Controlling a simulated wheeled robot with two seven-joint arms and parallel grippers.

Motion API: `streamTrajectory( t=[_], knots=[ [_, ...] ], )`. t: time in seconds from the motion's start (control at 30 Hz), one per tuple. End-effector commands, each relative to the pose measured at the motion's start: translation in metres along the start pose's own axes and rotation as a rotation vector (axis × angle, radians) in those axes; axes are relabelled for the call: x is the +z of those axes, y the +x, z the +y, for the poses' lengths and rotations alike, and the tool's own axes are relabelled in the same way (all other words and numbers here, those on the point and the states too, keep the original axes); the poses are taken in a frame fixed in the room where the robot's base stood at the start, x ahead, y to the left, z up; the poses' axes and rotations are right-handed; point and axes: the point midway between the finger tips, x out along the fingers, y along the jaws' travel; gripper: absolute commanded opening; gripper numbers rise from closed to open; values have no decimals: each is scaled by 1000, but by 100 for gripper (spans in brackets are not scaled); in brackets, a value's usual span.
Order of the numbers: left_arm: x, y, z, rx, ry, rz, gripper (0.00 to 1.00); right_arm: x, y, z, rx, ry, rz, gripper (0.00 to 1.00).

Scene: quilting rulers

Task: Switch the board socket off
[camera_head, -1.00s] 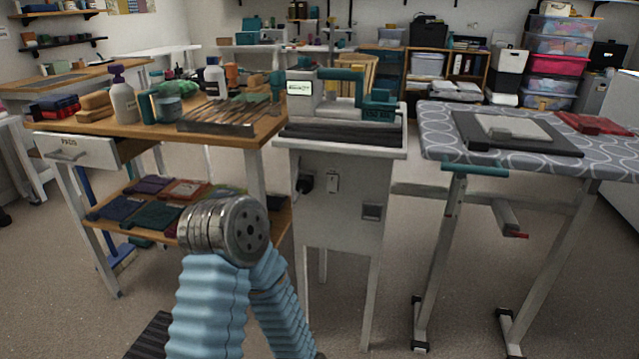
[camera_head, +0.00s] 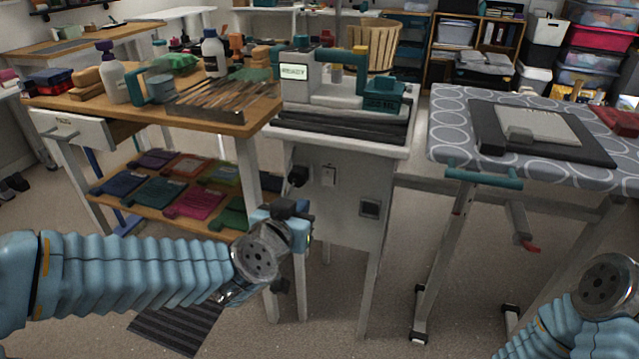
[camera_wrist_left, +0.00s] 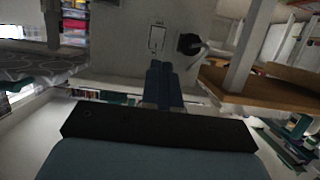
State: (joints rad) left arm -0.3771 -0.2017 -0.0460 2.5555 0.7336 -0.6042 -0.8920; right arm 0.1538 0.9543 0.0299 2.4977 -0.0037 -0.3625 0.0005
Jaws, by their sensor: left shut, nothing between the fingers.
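The board socket (camera_head: 329,175) is a small pale plate on the white front panel of the machine stand. A black plug (camera_head: 298,177) sits just left of it. My left gripper (camera_head: 294,210) is in front of the panel, below and a little left of the socket. In the left wrist view, its blue fingers (camera_wrist_left: 162,70) are together and empty. They point toward the socket plate (camera_wrist_left: 157,39), with the black plug (camera_wrist_left: 189,44) to the right. I cannot tell the switch position. My right gripper is out of view; only that arm's wrist shows at lower right.
A wooden table (camera_head: 150,118) with a lower shelf of folded fabrics stands left. An ironing board (camera_head: 450,120) stands right. A cutting machine (camera_head: 330,88) is on top of the stand.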

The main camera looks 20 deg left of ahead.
Motion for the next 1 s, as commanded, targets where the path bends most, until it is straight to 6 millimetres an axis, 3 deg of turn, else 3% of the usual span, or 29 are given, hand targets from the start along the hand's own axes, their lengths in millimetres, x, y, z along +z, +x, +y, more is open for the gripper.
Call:
streamTrajectory(
  t=[0.17,0.37,0.4,0.5,0.8,1.0],
  knots=[
    [-1,2,0,0,1,-2,0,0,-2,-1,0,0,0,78],
    [-4,19,0,-1,4,-8,0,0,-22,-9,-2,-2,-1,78],
    [-4,24,0,0,4,-9,0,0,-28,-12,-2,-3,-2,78],
    [3,49,0,0,1,-4,0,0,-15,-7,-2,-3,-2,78],
    [2,110,0,0,2,-3,0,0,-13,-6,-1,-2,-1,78],
    [1,134,0,1,1,-3,0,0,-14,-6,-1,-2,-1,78]
  ],
)
